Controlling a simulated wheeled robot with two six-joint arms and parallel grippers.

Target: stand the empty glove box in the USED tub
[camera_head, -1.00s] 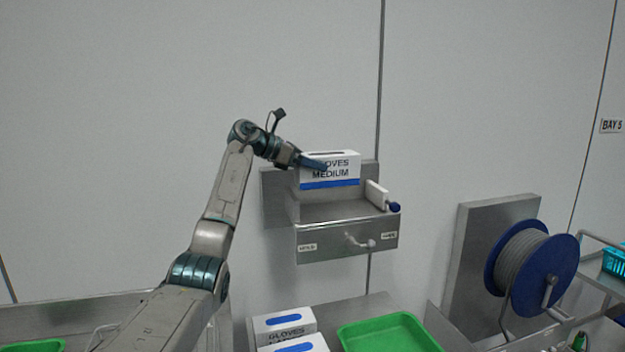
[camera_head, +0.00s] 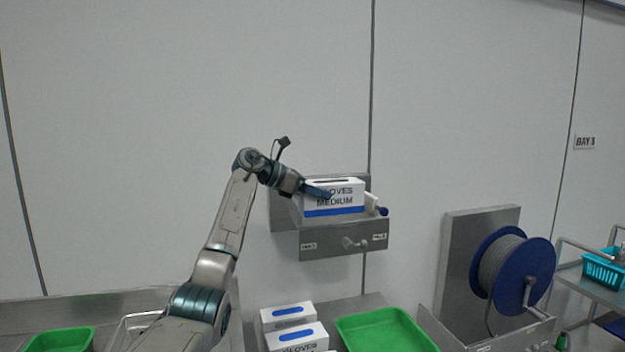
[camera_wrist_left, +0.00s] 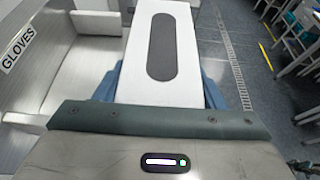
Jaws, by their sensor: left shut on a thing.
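The white glove box (camera_head: 334,197), marked GLOVES MEDIUM with a blue band, is at the wall-mounted metal holder (camera_head: 343,240). My left gripper (camera_head: 318,191) is shut on it from the left. In the left wrist view the box (camera_wrist_left: 192,75) lies between my fingers, showing a long dark oval slot in its white top. The box looks upright; whether it touches the holder I cannot tell. No tub marked USED can be read. My right gripper is not in view.
Another green tray (camera_head: 66,341) is at the lower left. A blue cable reel (camera_head: 515,270) and a cart with a teal basket (camera_head: 604,268) are at the right.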

